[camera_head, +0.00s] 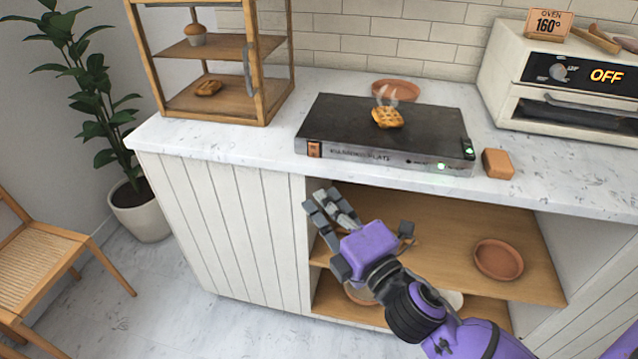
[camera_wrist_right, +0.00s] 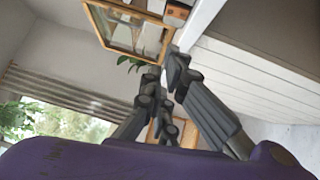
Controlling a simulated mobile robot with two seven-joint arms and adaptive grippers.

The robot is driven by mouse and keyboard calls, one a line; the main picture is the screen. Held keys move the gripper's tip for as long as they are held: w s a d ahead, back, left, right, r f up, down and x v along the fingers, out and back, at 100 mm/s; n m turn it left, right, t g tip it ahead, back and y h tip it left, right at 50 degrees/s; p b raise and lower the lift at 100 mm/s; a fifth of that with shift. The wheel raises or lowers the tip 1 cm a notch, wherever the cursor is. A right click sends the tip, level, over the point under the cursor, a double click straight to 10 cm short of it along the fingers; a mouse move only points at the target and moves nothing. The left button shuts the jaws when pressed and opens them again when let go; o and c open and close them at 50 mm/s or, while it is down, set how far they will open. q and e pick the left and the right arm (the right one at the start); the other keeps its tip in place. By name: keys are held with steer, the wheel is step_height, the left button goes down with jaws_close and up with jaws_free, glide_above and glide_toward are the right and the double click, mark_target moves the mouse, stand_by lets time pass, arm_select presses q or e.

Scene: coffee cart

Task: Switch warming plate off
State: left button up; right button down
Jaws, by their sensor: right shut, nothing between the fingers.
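The warming plate (camera_head: 345,122) is a flat black slab on the white counter in the head view. A switch (camera_head: 468,149) with a green light sits at its front right corner, and another green light (camera_head: 442,166) glows on its front face. A steaming waffle-like pastry (camera_head: 387,117) lies on top. My right gripper (camera_head: 328,207) is shut and empty, below and in front of the plate, apart from it. In the right wrist view its fingers (camera_wrist_right: 172,92) point up towards the counter edge. My left gripper is not in view.
A wooden display case (camera_head: 172,108) stands left of the plate. A small orange-brown block (camera_head: 497,163) lies right of it, near the counter's front edge. An oven (camera_head: 570,75) showing OFF stands at right. Open shelves (camera_head: 450,235) lie below the counter, behind my right arm.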

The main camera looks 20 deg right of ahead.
mark_target(314, 151)
steer(key=x, duration=0.3)
steer(key=d+x, duration=0.1)
steer(key=x, duration=0.3)
steer(key=p+x, duration=0.1)
steer(key=x, duration=0.2)
steer(key=shift+w+d+r, duration=0.15)
steer(key=shift+w+d, duration=0.15)
steer(key=shift+w, duration=0.25)
steer(key=shift+w+d, duration=0.4)
steer(key=shift+w, duration=0.15)
steer(key=shift+r, duration=0.1)
